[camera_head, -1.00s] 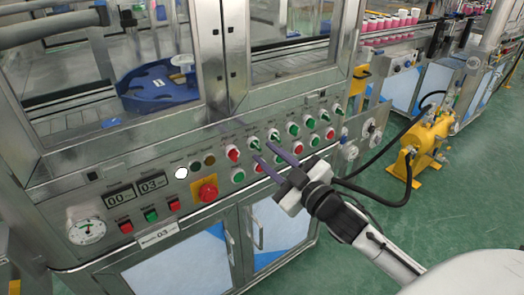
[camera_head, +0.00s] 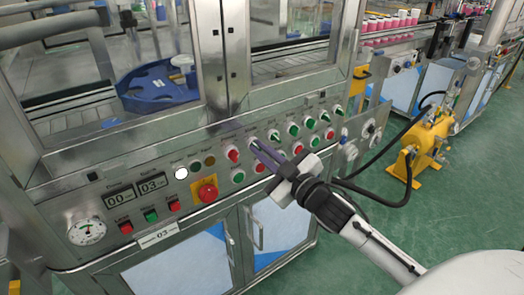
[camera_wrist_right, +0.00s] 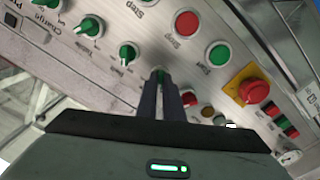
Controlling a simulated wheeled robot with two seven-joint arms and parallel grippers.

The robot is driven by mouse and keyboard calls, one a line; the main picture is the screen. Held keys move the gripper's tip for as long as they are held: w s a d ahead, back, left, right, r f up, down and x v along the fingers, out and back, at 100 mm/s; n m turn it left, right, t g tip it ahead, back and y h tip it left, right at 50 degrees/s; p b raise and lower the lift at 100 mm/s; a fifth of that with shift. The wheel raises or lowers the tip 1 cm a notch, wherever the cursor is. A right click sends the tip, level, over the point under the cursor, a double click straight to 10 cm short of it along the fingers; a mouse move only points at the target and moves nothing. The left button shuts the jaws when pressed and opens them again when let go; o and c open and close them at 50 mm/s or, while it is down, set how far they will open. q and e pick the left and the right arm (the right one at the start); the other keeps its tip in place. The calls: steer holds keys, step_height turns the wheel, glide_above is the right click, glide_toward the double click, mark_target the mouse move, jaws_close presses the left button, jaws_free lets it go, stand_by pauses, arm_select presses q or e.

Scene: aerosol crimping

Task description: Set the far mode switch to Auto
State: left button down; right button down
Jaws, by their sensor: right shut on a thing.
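A row of green selector knobs runs along the slanted grey control panel (camera_head: 110,178). My right gripper (camera_head: 258,147) reaches the panel from the lower right. Its two dark fingers are close together around a green knob at the left end of that row, just right of a red knob (camera_head: 233,155). In the right wrist view the gripped green knob (camera_wrist_right: 160,75) shows at the fingertips (camera_wrist_right: 161,86), mostly covered by them. A free green knob (camera_wrist_right: 128,54) stands beside it. The gripped knob's label and pointer position cannot be read. My left gripper is not in view.
Below the knobs are red and green push buttons, such as a green one (camera_head: 238,177), and a red emergency stop (camera_head: 207,192) on a yellow plate. A gauge (camera_head: 87,231) is at the left. A yellow pump (camera_head: 425,142) with black hoses stands at the right.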

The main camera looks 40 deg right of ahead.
steer(key=shift+r+m+p, duration=0.2)
steer(key=shift+m+p, duration=0.6)
steer(key=shift+p, duration=0.1)
steer(key=m+p, duration=0.2)
steer(key=shift+r+m+p, duration=0.1)
steer(key=shift+m+p, duration=0.2)
steer(key=m+p, duration=0.2)
steer(key=shift+m, duration=0.3)
steer(key=shift+m+p, duration=1.2)
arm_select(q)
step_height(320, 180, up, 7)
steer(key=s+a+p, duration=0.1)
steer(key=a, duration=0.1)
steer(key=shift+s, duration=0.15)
arm_select(e)
steer(key=shift+f+m, duration=0.25)
steer(key=shift+m, duration=1.05)
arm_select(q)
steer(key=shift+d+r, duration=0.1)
arm_select(e)
steer(key=c, duration=1.9)
jaws_free()
